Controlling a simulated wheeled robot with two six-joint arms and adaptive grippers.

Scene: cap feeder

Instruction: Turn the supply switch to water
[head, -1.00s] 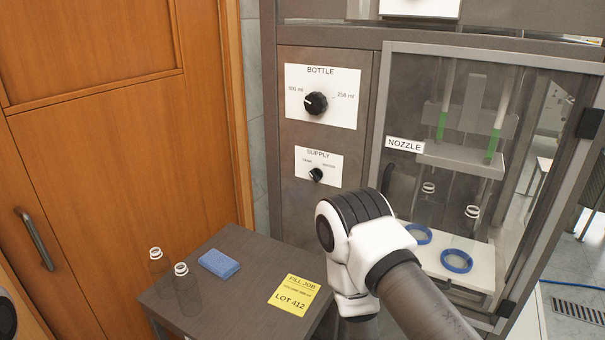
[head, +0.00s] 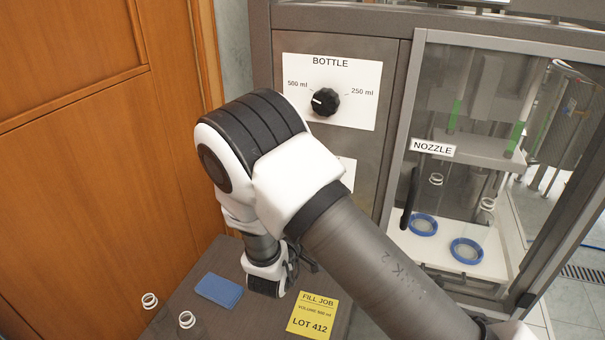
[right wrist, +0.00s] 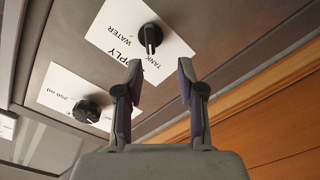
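The supply switch (right wrist: 150,38) is a small black knob on a white plate (right wrist: 110,22) marked TANK and WATER in the right wrist view. Its pointer faces the TANK side. My right gripper (right wrist: 159,67) is open and empty, its two fingertips just short of the knob and apart from it. In the head view my right arm hides the supply knob; only a sliver of its plate (head: 347,174) shows. My left gripper is not in view.
The bottle knob (head: 326,102) sits above on its own plate, pointing to 500 ml; it also shows in the right wrist view (right wrist: 87,109). A glazed nozzle cabinet (head: 409,150) stands right.

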